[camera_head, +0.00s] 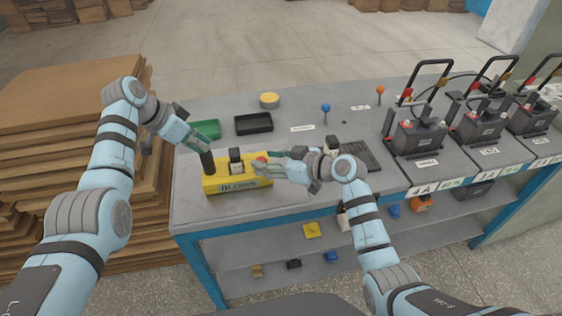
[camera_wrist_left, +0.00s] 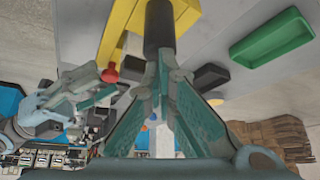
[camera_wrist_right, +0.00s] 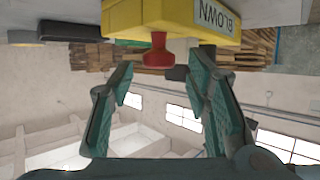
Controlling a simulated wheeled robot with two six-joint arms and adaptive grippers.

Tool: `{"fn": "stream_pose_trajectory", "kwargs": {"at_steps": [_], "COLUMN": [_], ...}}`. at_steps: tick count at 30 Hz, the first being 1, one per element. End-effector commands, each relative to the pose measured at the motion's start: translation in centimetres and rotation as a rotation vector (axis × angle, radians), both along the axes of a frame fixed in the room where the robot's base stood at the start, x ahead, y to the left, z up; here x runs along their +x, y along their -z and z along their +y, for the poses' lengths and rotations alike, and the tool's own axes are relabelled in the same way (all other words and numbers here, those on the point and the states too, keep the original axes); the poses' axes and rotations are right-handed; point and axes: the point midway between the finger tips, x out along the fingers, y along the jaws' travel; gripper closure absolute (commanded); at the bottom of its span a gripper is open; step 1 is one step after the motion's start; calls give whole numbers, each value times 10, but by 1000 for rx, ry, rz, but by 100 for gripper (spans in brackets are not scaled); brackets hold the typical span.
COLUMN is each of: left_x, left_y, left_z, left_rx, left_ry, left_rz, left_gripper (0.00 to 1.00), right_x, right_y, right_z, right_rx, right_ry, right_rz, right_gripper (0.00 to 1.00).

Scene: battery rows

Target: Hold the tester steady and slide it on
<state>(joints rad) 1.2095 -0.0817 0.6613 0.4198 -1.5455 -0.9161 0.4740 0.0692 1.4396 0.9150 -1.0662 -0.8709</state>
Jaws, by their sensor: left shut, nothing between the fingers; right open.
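The yellow tester-like box (camera_head: 238,181), with a label that seems to read BLOWN, sits at the near left of the workbench. It has a black post at its left end, a dark block on top, and a red knob at its right end. My left gripper (camera_head: 200,145) is shut and empty at the black post; its tips meet at the post's end in the left wrist view (camera_wrist_left: 160,62). My right gripper (camera_head: 262,166) is open at the red knob.
A green tray (camera_head: 207,129) and a black tray (camera_head: 253,124) lie behind the box. A yellow disc (camera_head: 269,100) is farther back. Several black battery units (camera_head: 419,135) with handles stand on the right. Stacked brown boards (camera_head: 62,95) stand left of the bench (camera_head: 330,207).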

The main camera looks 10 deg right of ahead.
Motion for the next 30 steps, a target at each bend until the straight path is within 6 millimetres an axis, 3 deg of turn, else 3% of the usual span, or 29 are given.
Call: {"fn": "stream_pose_trajectory", "kwargs": {"at_steps": [6,12,26,30], "left_x": [-2,-2,-2,-2], "left_y": [6,6,5,-4], "left_z": [1,1,1,1], "left_rx": [5,4,4,4], "left_ry": [-1,0,0,-1], "left_rz": [12,11,11,10], "left_gripper": [100,100,100,100], "right_x": [-40,-68,-73,-73], "right_y": [-21,-38,-42,-51], "right_z": [-38,-64,-68,-68], "right_rx": [-7,-4,1,1], "right_ry": [-2,-2,-3,-3], "right_rz": [-3,-3,-2,-2], "right_gripper": [56,56,56,56]}}
